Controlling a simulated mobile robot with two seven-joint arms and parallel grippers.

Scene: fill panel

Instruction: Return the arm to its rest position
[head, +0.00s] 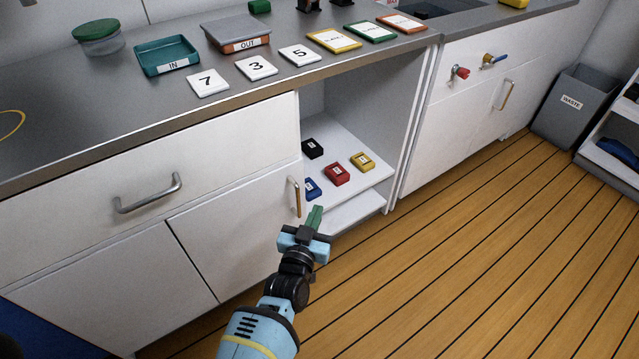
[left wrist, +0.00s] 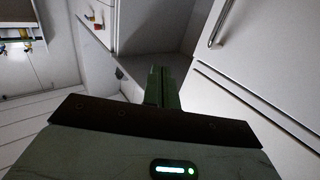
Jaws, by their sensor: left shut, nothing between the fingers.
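My left arm comes in from the bottom of the head view. My left gripper (head: 315,217) is shut and empty, its green fingers pressed together. It is in front of the open cabinet compartment (head: 370,130), near its lower shelf edge. In the left wrist view the closed green fingers (left wrist: 162,86) point toward the cabinet fronts, with nothing between them. My right gripper is in neither view.
Blue (head: 312,187), red (head: 337,173), yellow (head: 362,161) and black (head: 312,148) blocks sit on the shelf. A cabinet door handle (head: 294,197) is close beside the gripper. The counter (head: 110,110) holds trays and number cards. The wooden floor (head: 470,240) is clear.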

